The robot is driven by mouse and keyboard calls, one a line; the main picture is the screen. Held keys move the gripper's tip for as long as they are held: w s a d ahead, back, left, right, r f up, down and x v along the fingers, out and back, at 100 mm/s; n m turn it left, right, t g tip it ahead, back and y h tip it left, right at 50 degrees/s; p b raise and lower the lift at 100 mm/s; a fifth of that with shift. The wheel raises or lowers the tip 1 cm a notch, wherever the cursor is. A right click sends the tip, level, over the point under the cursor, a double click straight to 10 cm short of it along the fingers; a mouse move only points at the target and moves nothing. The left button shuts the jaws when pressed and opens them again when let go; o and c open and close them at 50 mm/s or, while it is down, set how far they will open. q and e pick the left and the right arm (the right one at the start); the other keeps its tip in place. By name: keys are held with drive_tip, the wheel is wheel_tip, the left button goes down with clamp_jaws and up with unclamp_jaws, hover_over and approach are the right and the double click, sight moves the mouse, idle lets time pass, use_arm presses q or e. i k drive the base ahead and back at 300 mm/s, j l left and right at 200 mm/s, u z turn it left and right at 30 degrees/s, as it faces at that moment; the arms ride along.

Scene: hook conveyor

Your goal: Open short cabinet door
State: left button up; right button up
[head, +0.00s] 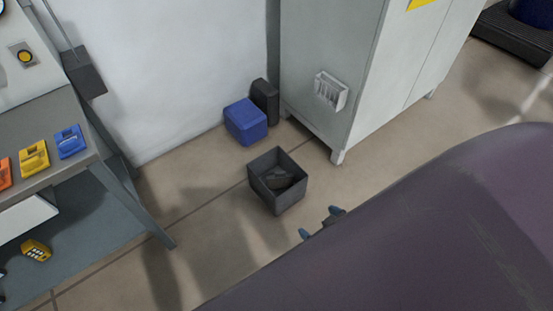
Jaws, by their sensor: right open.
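A light grey cabinet (385,95) stands at the top centre right, its top cut off by the frame. A vertical seam runs down its right-hand face, where the doors look closed. I see no handle clearly, and I cannot tell whether this is the short cabinet. My right gripper (319,222) is low in the middle of the view, with two bluish fingertips apart and nothing between them. It is in front of the cabinet and apart from it. A large purple shape at the lower right hides the rest of it. My left gripper is not in view.
An open dark bin (262,187) stands on the floor left of my right gripper. A blue box (245,122) and a black box (265,100) stand by the wall. A workbench (75,182) fills the left side. Floor between bench and bin is clear.

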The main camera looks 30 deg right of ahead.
sight(407, 30)
drive_tip(key=z, duration=1.85)
drive_tip(key=i+l+u, duration=0.25)
drive_tip(key=i+l, duration=0.3)
drive_tip(key=i, duration=0.3)
drive_tip(key=i+l+u, duration=0.2)
drive_tip(key=i+l, duration=0.45)
drive_tip(key=i, duration=0.15)
